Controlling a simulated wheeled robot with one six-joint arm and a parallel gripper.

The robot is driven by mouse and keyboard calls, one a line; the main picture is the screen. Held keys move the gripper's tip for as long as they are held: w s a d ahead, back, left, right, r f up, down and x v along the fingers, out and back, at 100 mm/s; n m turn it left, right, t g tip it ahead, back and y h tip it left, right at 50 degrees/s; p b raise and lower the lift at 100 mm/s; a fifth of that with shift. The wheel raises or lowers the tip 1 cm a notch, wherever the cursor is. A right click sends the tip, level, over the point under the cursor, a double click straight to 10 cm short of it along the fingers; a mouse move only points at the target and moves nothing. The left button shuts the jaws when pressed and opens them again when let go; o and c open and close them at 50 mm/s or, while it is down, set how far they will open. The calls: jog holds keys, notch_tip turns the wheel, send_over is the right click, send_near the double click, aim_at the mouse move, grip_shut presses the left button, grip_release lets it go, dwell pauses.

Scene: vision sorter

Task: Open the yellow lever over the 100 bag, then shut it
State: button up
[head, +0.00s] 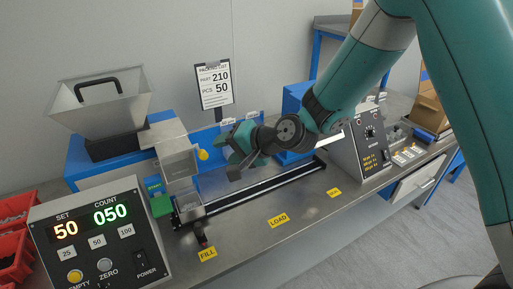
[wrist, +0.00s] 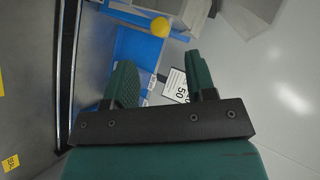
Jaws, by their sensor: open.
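The yellow lever knob (head: 203,155) sticks out at the right side of the grey chute box (head: 177,160), below the hopper. It also shows in the wrist view (wrist: 160,27), beyond and between my fingertips. My gripper (head: 233,152) is open and empty, a little to the right of the knob and apart from it. In the wrist view its two green fingers (wrist: 162,78) stand apart with nothing between them. I cannot make out a bag marked 100. The counter (head: 95,235) reads SET 50 and COUNT 050, with buttons 25, 50 and 100.
A packing list sign (head: 214,85) reading part 210, pcs 50 stands behind my gripper. A dark rail (head: 265,188) runs along the steel bench (head: 300,205). A grey control box (head: 362,150) stands to the right, red bins (head: 14,235) at far left. The bench front near LOAD is clear.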

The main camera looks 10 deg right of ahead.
jog(key=b+v, duration=0.1)
jog(key=v, duration=0.8)
jog(key=shift+s+d+b, duration=0.15)
jog(key=shift+d+b, duration=0.05)
jog(key=shift+b, duration=0.1)
jog(key=shift+r, duration=0.1)
jog(key=shift+c, duration=0.5)
